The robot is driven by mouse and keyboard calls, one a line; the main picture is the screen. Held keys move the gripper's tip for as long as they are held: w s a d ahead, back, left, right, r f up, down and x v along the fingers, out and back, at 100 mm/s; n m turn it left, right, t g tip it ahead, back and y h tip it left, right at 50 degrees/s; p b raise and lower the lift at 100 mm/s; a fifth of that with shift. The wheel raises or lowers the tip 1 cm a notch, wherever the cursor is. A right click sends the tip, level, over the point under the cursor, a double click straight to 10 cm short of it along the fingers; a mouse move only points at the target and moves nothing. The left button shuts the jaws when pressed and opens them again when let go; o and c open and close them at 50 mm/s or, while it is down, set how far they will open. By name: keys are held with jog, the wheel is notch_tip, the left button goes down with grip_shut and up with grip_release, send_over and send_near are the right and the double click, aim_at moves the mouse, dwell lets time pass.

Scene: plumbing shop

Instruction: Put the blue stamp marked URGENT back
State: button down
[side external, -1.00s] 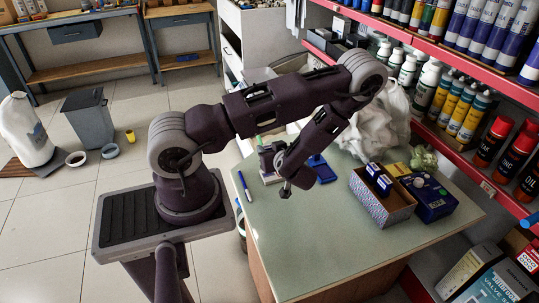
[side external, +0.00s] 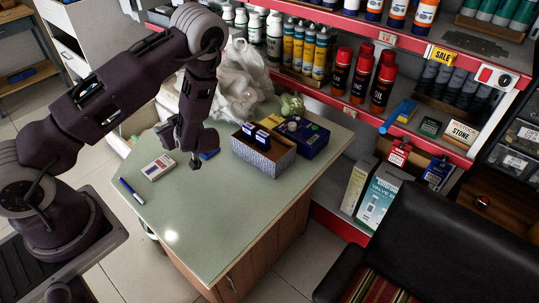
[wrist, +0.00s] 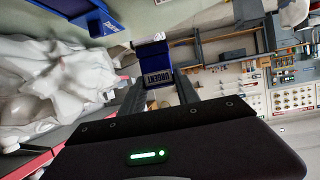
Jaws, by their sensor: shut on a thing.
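My gripper (side external: 195,163) is above the table, left of the patterned box, pointing down. In the wrist view its fingers (wrist: 158,88) are shut on a blue stamp (wrist: 155,66) whose label reads URGENT. The stamp has a pale end. In the side view the held stamp cannot be made out. The open patterned box (side external: 263,160) stands on the table with two blue stamps with pale labels (side external: 256,137) inside, toward its rear. Its floor is mostly hidden. A blue flat thing (side external: 209,154) lies on the table, partly hidden behind my gripper.
A white box with red marks (side external: 158,167) and a blue pen (side external: 132,191) lie left on the table (side external: 215,225). A dark blue box (side external: 303,136) stands beside the patterned box. A crumpled white bag (side external: 230,80) and shelves bound the back. The table's front is clear.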

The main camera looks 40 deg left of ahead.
jog(key=w+d+r+m+t, duration=0.1)
jog(key=w+d+r+t, duration=0.15)
jog(key=w+d, duration=0.9)
jog(key=w+d+r+m+t+h, duration=0.1)
jog(key=w+d, duration=0.3)
jog(key=d, duration=0.3)
jog(key=w+d+r+m, duration=0.1)
jog(key=w+d, duration=0.3)
jog(key=d, duration=0.3)
jog(key=shift+m+t, duration=0.3)
jog(key=shift+t, duration=0.05)
jog(key=f, duration=0.9)
jog(key=shift+d+f, duration=0.2)
jog(key=shift+d, duration=0.05)
jog(key=shift+f, duration=0.1)
jog(key=c, duration=0.9)
grip_release()
jog(key=shift+f, duration=0.1)
jog(key=v, duration=1.2)
jog(key=shift+r, duration=0.3)
